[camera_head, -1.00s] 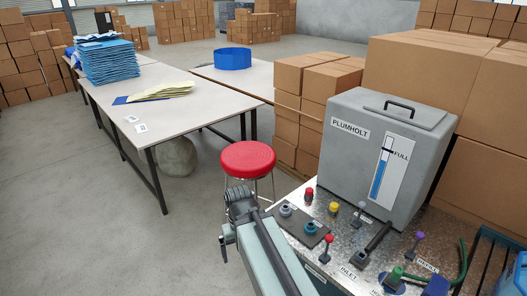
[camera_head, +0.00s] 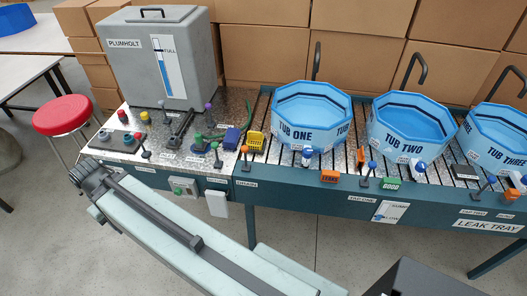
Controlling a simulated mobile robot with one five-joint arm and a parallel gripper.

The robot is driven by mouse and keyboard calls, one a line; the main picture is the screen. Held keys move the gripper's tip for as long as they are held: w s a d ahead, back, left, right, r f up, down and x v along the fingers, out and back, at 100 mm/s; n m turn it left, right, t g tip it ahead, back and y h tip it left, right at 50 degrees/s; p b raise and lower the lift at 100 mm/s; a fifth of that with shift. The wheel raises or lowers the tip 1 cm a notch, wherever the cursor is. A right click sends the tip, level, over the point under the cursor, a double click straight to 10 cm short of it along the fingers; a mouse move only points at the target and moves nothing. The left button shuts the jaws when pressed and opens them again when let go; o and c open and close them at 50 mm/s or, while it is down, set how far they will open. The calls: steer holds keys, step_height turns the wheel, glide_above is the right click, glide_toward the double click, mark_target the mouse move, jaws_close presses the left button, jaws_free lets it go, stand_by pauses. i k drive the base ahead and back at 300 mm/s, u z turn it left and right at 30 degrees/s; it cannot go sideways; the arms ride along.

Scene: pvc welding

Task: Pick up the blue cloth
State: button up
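A small dark blue piece (camera_head: 231,138) lies at the right end of the metal worktop, left of a yellow basket. It looks like the blue cloth, but it is too small to be sure. My gripper (camera_head: 84,171) is at the far left end of my arm, in front of the worktop's left end and well away from the blue piece. Its fingers are too small and dark to show whether they are open or shut.
The metal worktop (camera_head: 150,150) holds a grey PLUMHOLT tank (camera_head: 160,60), levers and knobs. Blue tubs, TUB ONE (camera_head: 310,115) and TUB TWO (camera_head: 410,130) among them, stand on the slatted bench to the right. A red stool (camera_head: 62,114) is at left. Cardboard boxes stand behind.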

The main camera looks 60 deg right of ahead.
mark_target(232, 137)
steer(key=k, duration=0.5)
steer(key=u, duration=1.7)
steer(key=i, duration=1.85)
steer(key=z, duration=4.05)
steer(key=i, duration=1)
steer(key=u, duration=0.05)
